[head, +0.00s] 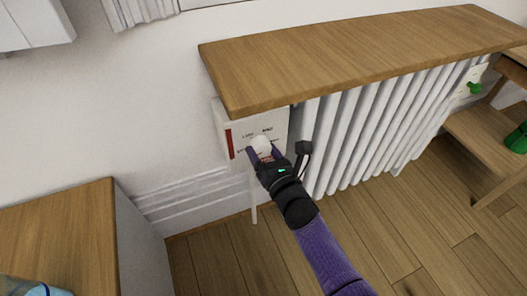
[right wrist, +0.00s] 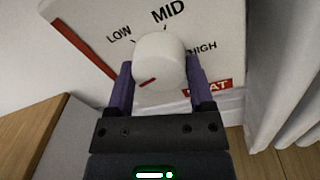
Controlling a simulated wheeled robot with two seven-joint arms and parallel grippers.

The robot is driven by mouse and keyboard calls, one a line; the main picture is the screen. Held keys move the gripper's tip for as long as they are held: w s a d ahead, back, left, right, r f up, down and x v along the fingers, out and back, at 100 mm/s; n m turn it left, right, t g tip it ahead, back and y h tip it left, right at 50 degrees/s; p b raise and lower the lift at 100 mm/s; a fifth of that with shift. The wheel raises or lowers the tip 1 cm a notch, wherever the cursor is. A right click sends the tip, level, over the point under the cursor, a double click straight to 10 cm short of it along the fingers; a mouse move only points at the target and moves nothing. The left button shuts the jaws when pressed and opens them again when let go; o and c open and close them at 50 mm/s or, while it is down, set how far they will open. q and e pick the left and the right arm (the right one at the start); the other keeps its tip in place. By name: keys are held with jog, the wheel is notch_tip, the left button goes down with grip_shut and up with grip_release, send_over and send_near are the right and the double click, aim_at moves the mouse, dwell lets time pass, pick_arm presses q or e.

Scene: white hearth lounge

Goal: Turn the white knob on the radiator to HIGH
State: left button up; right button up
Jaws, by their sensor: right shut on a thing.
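The white knob (right wrist: 160,62) sits on a white control plate (right wrist: 90,22) with the words LOW, MID and HIGH around it. A short red mark shows on the lower left part of the knob's face, away from the three words. I cannot tell exactly which setting it stands for. My right gripper (right wrist: 158,85) is shut on the knob, one purple finger on each side. In the head view, the knob (head: 261,144) is at the tip of my right gripper (head: 264,154), and the plate (head: 279,122) is partly hidden behind it. My left gripper is not in view.
The white ribbed radiator (head: 372,130) stands right of the plate, under an overhanging wooden shelf (head: 350,55). A wooden-topped cabinet (head: 65,225) is at lower left. A wooden stand (head: 485,140) with green items is at far right. Bare floor (head: 215,260) lies below.

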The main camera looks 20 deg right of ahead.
jog(key=shift+c, duration=0.8)
